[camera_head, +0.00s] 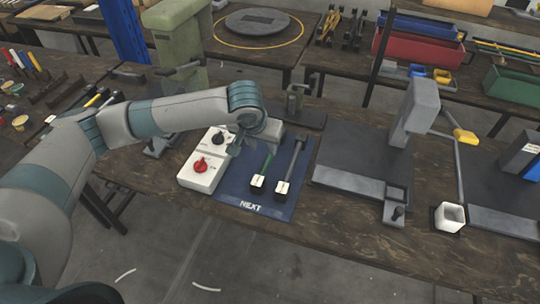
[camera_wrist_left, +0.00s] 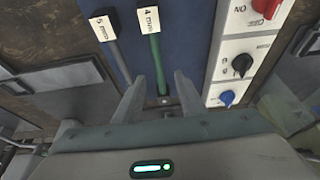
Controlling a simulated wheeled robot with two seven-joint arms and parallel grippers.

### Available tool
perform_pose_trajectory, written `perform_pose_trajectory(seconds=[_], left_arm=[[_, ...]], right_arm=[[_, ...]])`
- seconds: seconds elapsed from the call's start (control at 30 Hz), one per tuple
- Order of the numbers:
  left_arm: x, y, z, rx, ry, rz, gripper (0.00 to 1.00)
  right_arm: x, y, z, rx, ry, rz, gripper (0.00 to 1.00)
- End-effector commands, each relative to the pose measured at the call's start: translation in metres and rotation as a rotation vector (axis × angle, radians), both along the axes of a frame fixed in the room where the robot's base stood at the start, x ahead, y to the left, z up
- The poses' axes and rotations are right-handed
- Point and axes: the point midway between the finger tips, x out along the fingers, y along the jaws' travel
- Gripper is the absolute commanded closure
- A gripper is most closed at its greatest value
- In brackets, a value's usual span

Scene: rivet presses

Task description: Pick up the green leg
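The green leg (camera_head: 266,165) lies on the blue mat (camera_head: 240,199) marked NEXT, its tagged end toward the front edge. It also shows in the left wrist view (camera_wrist_left: 156,62) with a white tag on a black end. My left gripper (camera_head: 242,148) is over the far part of the mat, by the leg's far end. In the left wrist view my open fingers (camera_wrist_left: 159,92) point along the leg, one on each side, with a gap to both. I cannot tell how high they are above it. The arm partly hides the leg's far end. My right gripper is not in view.
A grey leg (camera_head: 293,160) with a tagged black end lies beside the green one. A white control box (camera_head: 199,176) with knobs stands close on the left of the mat. A dark press base (camera_head: 345,172) with a grey press head (camera_head: 416,112) is to the right.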

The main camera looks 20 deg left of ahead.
Motion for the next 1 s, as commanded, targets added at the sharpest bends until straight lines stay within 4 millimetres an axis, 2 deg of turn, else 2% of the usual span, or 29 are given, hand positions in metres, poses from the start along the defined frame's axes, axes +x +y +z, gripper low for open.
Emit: perform_pose_trajectory(seconds=[0.1,0.23,0.77,1.0], left_arm=[[0.007,0.0,-0.017,0.002,0.003,0.0,0.63],[0.012,-0.001,-0.03,0.001,0.001,0.0,0.63],[0.016,-0.001,-0.038,0.0,0.0,0.0,0.63],[0.026,-0.004,-0.06,0.002,0.002,0.001,0.63]], right_arm=[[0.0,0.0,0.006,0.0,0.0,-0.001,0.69],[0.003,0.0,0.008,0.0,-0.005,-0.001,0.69],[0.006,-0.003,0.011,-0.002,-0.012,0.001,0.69],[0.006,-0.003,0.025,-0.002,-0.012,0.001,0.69]])
